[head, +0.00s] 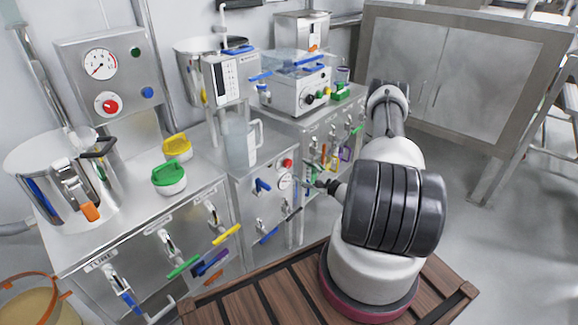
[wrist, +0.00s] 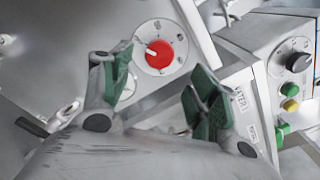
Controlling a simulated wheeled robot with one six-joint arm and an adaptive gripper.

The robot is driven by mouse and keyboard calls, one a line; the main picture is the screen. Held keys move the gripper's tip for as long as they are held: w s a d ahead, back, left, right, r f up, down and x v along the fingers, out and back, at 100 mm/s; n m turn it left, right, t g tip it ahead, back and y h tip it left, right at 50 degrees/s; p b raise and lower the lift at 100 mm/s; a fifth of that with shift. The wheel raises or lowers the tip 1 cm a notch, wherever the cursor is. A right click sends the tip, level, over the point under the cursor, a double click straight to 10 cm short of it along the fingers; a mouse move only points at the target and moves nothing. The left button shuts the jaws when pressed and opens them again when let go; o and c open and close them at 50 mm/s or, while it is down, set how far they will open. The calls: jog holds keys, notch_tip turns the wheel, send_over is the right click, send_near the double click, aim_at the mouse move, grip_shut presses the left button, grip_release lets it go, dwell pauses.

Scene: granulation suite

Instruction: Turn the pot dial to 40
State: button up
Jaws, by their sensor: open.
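In the wrist view a red round dial (wrist: 160,54) sits on a white scale plate with small marks on a grey metal panel. A white pointer mark on the dial points to the left; the scale numbers are too small to read. In the head view a small red dial (head: 287,163) shows on the front of the middle cabinet, above a round gauge (head: 285,182). My gripper (wrist: 162,74) is open, its green-padded fingers on either side of the dial in the picture. No contact with the dial is visible. In the head view my gripper (head: 318,184) is small, right of that cabinet front.
A control box (wrist: 288,68) with a black knob and yellow and green buttons stands at right in the wrist view. In the head view, valves with coloured handles line the cabinet fronts. A clear jug (head: 241,145) stands on the middle cabinet. Open floor lies at right.

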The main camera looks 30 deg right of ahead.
aim_at(289, 165)
jog(key=x, duration=0.7)
jog(key=shift+w, duration=0.1)
jog(key=shift+a, duration=0.1)
jog(key=c, duration=1)
